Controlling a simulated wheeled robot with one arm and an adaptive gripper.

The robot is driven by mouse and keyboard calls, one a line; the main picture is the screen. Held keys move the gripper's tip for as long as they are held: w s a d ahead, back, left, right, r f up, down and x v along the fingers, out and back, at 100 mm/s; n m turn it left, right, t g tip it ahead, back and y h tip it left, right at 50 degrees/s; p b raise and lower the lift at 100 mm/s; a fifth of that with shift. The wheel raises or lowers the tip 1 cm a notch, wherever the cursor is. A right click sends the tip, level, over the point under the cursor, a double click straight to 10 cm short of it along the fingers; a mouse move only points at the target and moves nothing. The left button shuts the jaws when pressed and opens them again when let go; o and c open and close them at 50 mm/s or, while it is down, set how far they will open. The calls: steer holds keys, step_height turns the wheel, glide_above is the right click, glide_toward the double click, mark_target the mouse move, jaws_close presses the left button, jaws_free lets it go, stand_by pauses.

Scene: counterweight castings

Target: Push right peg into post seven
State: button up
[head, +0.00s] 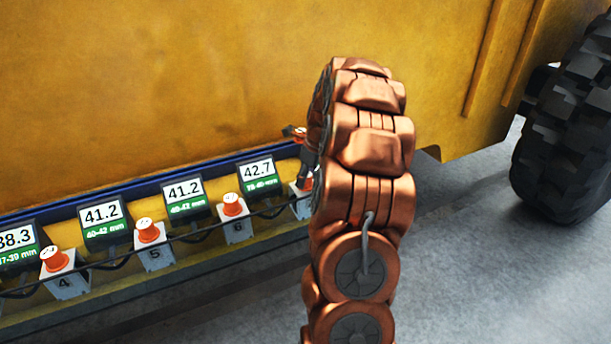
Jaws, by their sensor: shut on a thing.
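My gripper (307,172) shows as a dark shape at the left side of my copper arm, just above the rightmost post. It is shut on the right peg (308,184), of which only a small orange bit shows between the fingers. Post seven (300,205) is a white block under the gripper, its right part and number hidden behind my arm. The peg is at the top of this post; how deep it sits cannot be told.
Post 4 (66,284), post 5 (154,255) and post 6 (237,230) hold orange pegs. Displays stand behind them, including one reading 42.7 (258,172). A black cable runs along the posts. A yellow machine body (200,80) rises behind; a black tyre (565,150) stands right.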

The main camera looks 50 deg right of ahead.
steer(key=shift+f, duration=0.15)
steer(key=o, duration=1.2)
steer(key=v, duration=1.2)
